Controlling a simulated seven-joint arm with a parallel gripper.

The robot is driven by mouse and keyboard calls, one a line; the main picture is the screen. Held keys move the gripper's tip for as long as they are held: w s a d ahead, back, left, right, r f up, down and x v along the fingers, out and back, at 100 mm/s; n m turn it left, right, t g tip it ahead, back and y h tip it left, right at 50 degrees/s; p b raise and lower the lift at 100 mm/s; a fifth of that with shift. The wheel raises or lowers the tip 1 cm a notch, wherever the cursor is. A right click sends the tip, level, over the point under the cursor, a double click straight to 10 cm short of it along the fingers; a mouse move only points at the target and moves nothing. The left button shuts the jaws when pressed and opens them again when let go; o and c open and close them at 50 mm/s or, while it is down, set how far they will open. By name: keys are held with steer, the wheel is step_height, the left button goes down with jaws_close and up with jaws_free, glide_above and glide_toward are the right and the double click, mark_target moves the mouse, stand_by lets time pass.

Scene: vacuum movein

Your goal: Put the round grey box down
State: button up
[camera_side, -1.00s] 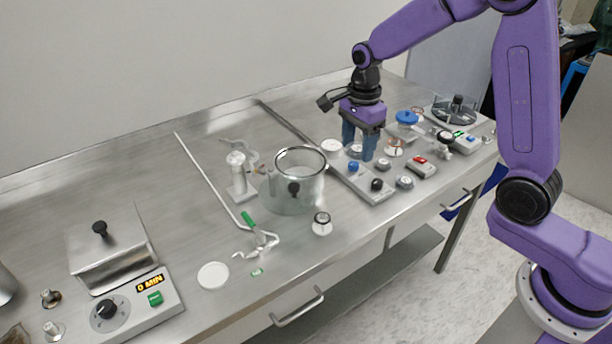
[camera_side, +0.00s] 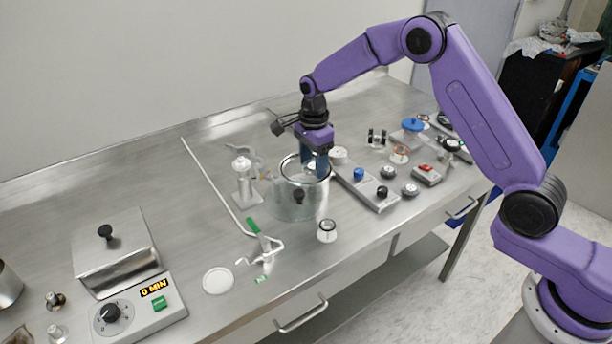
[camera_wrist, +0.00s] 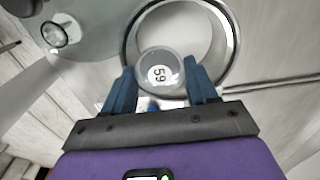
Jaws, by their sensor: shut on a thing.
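The round grey box (camera_wrist: 160,72) shows in the wrist view as a small grey disc with a white top marked "59". My gripper (camera_wrist: 159,74) is shut on it, one blue finger on each side. Behind the box is the rim (camera_wrist: 232,40) of a round clear vessel. In the side view my gripper (camera_side: 317,170) points down over the mouth of that vessel (camera_side: 283,205), which has a black knob on its front. The fingertips are at about rim height; I cannot tell how far inside they reach. The box is hard to make out in the side view.
A grey panel (camera_side: 366,188) with blue and black knobs stands right of the vessel. A white stand (camera_side: 244,185) is on the left and a small round jar (camera_side: 327,231) in front. A white disc (camera_side: 218,281) lies front left. The table behind the vessel is mostly clear.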

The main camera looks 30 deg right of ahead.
mark_target(307, 162)
steer(key=shift+w+a+f, duration=0.2)
steer(key=shift+w+f, duration=0.9)
steer(key=shift+f, duration=1.9)
steer(key=o, duration=0.7)
steer(key=shift+f, duration=0.1)
steer(key=shift+o, duration=0.2)
